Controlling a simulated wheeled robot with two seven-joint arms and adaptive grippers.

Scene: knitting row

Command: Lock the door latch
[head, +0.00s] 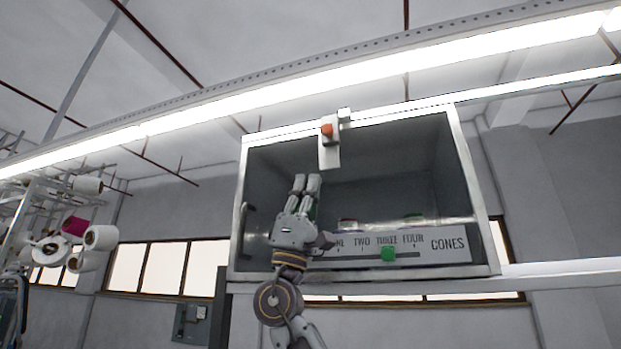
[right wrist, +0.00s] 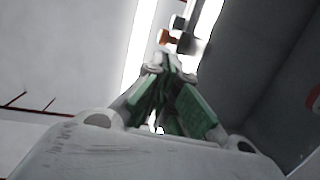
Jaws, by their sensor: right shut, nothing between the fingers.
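The door latch (head: 329,153) is a pale plate with an orange-red knob (head: 327,130), at the middle of the top edge of a grey, white-framed cabinet (head: 459,150). In the right wrist view the orange part (right wrist: 165,37) shows just beyond the fingertips, blurred. My right gripper (head: 307,178) points up in front of the cabinet, below and slightly left of the latch. Its fingers are shut and empty, with a gap to the latch in the head view. In the right wrist view the green-padded fingers (right wrist: 168,66) meet at their tips. My left gripper is not in view.
A dark handle (head: 244,219) is at the cabinet's left side. A bright lamp bar (head: 400,66) crosses above. Yarn cones (head: 101,238) hang on a rack at left.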

